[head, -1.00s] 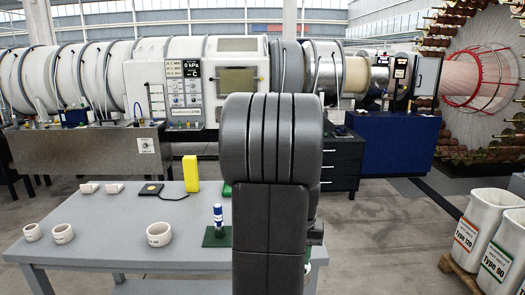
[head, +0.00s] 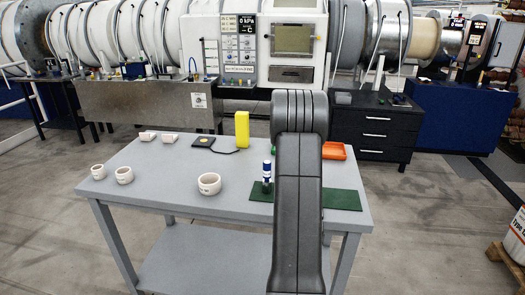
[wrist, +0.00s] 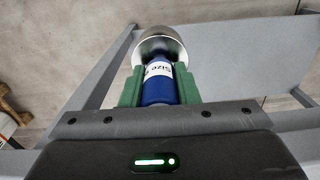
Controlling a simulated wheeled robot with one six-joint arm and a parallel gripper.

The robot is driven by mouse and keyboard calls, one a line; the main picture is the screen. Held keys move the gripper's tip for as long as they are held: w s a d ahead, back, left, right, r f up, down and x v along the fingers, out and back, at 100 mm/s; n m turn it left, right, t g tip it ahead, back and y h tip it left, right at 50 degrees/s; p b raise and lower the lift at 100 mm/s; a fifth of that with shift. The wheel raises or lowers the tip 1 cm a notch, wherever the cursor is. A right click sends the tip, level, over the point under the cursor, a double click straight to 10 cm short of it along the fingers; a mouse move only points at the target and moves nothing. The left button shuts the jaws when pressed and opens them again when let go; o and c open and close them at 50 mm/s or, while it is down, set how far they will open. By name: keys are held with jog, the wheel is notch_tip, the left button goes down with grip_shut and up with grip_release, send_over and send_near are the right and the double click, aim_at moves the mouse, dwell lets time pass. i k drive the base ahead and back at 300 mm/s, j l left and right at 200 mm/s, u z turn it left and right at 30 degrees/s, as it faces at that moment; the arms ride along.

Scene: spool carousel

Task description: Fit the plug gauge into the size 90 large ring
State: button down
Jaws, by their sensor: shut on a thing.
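In the wrist view my gripper (wrist: 159,88) has its green fingers shut on a plug gauge (wrist: 158,68). It has a blue handle, a white label starting "Size" and a round metal end pointing away from me. Another blue and white gauge (head: 267,172) stands upright on a green mat.
The table around the biggest ring is clear.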

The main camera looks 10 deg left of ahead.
aim_at(211, 188)
jog(key=j+u, duration=0.2)
jog(key=u, duration=0.6)
jog(key=i+l, duration=0.05)
